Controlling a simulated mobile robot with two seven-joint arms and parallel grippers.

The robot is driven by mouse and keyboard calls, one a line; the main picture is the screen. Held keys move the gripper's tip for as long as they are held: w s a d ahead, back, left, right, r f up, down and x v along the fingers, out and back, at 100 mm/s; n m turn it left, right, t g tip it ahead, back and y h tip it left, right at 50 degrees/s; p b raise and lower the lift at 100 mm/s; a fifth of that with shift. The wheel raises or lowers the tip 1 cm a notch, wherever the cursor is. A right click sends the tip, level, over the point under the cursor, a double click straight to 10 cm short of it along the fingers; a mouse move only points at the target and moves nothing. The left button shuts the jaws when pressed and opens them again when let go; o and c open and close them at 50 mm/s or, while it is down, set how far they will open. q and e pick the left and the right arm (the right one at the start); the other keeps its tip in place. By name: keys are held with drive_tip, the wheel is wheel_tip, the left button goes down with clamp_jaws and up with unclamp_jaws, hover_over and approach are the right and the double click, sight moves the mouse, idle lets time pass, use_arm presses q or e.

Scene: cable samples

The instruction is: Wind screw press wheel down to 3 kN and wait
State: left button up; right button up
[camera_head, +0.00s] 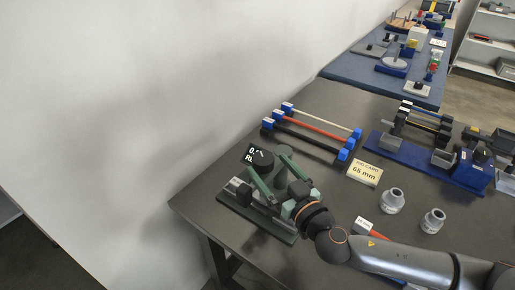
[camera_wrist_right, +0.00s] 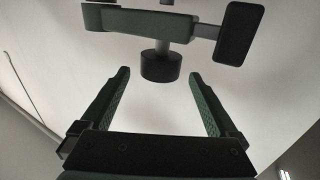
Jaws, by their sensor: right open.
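The screw press (camera_head: 240,212) with its green base stands at the table's left end. Its black wheel (camera_head: 263,159) is at the top, beside a small black display (camera_head: 248,153). The display shows "0." and the rest is hidden by the wheel. My right gripper (camera_head: 267,161) is open, its two green fingers reaching toward the wheel from the right. In the right wrist view the wheel (camera_wrist_right: 160,67) lies in line with the gap between the spread fingertips (camera_wrist_right: 159,74); I cannot tell whether they touch it. My left gripper is not in view.
A rack of coloured cables (camera_head: 318,125) and a yellowish "65 mm" card (camera_head: 365,173) lie behind. Two grey metal fittings (camera_head: 391,201) stand to the right, near my right arm. A blue fixture (camera_head: 470,172) is farther right. The wall runs along the left side.

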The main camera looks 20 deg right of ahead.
sight(257, 153)
drive_tip(key=p+x, duration=0.1)
drive_tip(key=x, duration=0.5)
drive_tip(key=shift+w+a, duration=0.1)
drive_tip(key=shift+w, duration=0.2)
